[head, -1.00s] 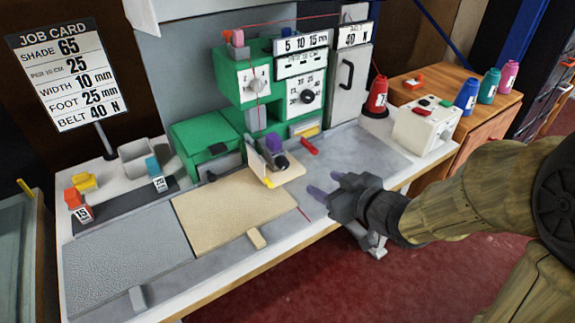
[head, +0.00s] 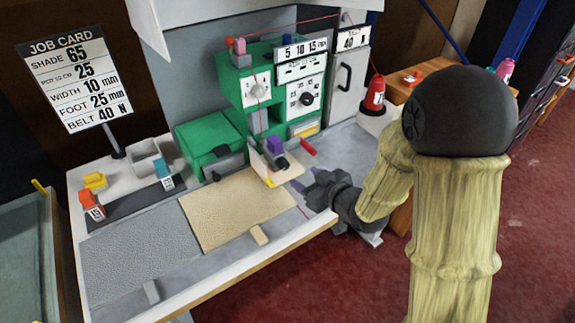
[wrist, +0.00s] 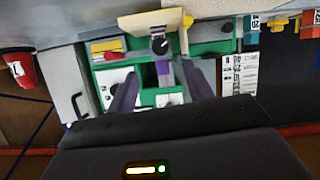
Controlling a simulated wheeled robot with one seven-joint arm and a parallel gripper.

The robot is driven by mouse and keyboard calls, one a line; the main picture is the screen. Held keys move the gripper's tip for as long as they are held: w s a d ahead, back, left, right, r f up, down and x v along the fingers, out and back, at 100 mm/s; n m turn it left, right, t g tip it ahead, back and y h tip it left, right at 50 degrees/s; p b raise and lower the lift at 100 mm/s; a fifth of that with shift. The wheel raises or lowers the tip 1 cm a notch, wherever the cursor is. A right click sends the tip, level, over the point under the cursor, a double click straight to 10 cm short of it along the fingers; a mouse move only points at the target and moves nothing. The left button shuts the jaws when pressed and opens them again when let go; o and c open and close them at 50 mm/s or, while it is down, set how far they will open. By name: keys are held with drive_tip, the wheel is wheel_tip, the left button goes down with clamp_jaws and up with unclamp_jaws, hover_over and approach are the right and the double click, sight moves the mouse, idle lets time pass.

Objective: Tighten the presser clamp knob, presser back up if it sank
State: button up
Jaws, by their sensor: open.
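The black presser clamp knob (head: 281,163) sits on the front of the presser, beside a purple block (head: 274,146) and a cream plate, below the green machine head (head: 258,90). In the wrist view the black knob (wrist: 159,45) shows near the top centre, against the cream plate. My gripper (head: 309,180) is open and empty, to the right of and in front of the knob, with a gap between them. In the wrist view its two dark fingers (wrist: 160,72) stand apart, the knob beyond them. I cannot tell whether the presser has sunk.
A tan rug piece (head: 235,208) and a grey textured mat (head: 138,250) lie on the bench left of my gripper. A red lever (head: 307,147) sticks out right of the presser. A red thread cone (head: 374,92) stands further right.

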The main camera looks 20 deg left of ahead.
sight(286, 166)
drive_tip(key=x, duration=1)
drive_tip(key=c, duration=1)
